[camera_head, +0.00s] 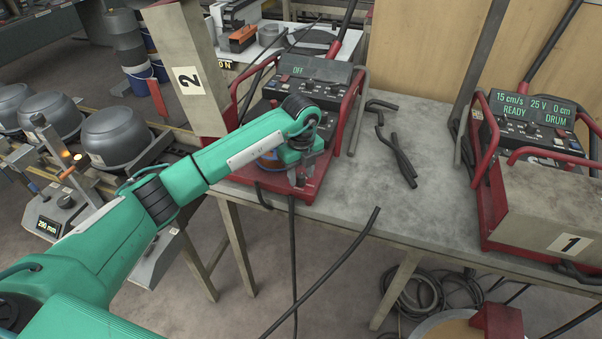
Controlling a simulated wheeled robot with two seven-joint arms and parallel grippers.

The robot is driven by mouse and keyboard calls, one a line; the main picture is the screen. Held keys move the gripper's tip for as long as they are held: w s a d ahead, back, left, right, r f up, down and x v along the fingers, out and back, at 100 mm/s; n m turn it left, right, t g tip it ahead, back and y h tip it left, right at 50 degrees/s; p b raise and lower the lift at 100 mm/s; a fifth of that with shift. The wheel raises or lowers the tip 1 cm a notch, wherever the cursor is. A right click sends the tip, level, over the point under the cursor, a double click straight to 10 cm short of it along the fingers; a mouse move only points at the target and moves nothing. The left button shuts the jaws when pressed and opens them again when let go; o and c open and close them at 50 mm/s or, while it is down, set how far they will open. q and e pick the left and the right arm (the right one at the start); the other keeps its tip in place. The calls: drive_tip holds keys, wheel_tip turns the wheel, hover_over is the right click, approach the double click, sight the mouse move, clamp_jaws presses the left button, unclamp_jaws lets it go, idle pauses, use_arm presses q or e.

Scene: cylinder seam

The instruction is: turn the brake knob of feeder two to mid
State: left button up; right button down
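Feeder two is the red-framed unit (336,130) on the grey workbench, beside an upright tan panel marked 2 (190,80). Its display (315,68) reads OFF, and a dark control panel (310,93) sits below it. My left arm reaches in from the left, and its gripper (300,180) points down over the front of feeder two. The wrist covers much of the feeder's lower front. I cannot make out the brake knob or its setting; it may be behind the wrist. The finger gap is too small to read. My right gripper is not in view.
Another red feeder with a panel marked 1 (552,210) stands at the right; its display (532,108) reads READY and DRUM. Black bent rods (398,155) lie on the workbench (400,215) between the feeders. Dark cylinders (115,133) stand at the left. Cables lie on the floor.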

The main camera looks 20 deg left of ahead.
sight(301, 175)
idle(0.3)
use_arm(q)
drive_tip(key=shift+r, duration=0.35)
wheel_tip(301, 175, up, 13)
drive_tip(key=b, duration=0.4)
